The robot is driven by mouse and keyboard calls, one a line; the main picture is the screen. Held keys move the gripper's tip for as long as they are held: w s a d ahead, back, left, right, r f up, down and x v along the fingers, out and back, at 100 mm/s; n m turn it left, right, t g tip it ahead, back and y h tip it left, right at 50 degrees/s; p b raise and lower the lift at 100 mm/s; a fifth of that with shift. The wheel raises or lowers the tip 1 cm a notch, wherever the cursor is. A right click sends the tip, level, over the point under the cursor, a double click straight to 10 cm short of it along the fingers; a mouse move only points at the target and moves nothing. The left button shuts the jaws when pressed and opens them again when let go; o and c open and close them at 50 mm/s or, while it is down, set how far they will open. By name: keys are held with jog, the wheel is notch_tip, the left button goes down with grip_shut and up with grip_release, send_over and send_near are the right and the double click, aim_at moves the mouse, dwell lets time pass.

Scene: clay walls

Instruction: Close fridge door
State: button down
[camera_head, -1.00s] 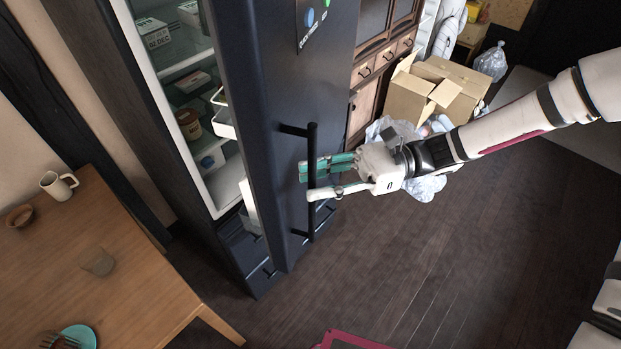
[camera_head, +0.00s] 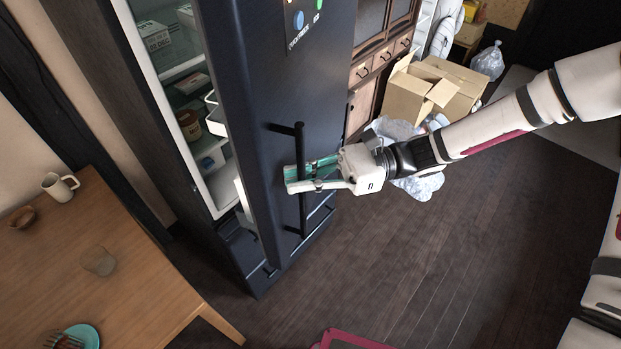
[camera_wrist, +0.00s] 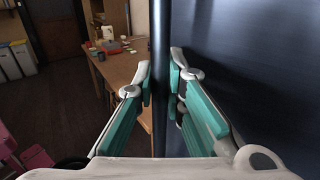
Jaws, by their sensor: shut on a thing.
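The dark blue fridge door (camera_head: 262,95) stands partly open in the head view, with lit shelves showing through the gap at its left. Its black vertical bar handle (camera_head: 301,210) is on the front face. My gripper (camera_head: 300,180) reaches in from the right and is shut around the handle at about mid-height. In the wrist view the handle (camera_wrist: 159,60) runs upright between the two green-padded fingers of my gripper (camera_wrist: 160,82), and the door face (camera_wrist: 250,60) fills the right side.
The fridge interior (camera_head: 185,90) holds boxes and jars. A wooden table (camera_head: 90,240) with a mug (camera_head: 60,187) stands at the left. An open cardboard box (camera_head: 430,92) and plastic bags (camera_head: 420,185) lie at the back right.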

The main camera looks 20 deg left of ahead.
jog(key=w+a+m+t+y+p, duration=0.2)
jog(key=a+t, duration=0.2)
jog(key=a, duration=1.6)
jog(key=shift+w+a+r+m+p, duration=0.2)
jog(key=shift+m+p, duration=0.1)
jog(key=shift+m, duration=0.1)
jog(key=c, duration=1.6)
grip_release()
jog(key=shift+a+f, duration=0.1)
jog(key=shift+a, duration=0.1)
jog(key=shift+c, duration=0.2)
jog(key=shift+s+d+f, duration=0.1)
jog(key=v, duration=1.2)
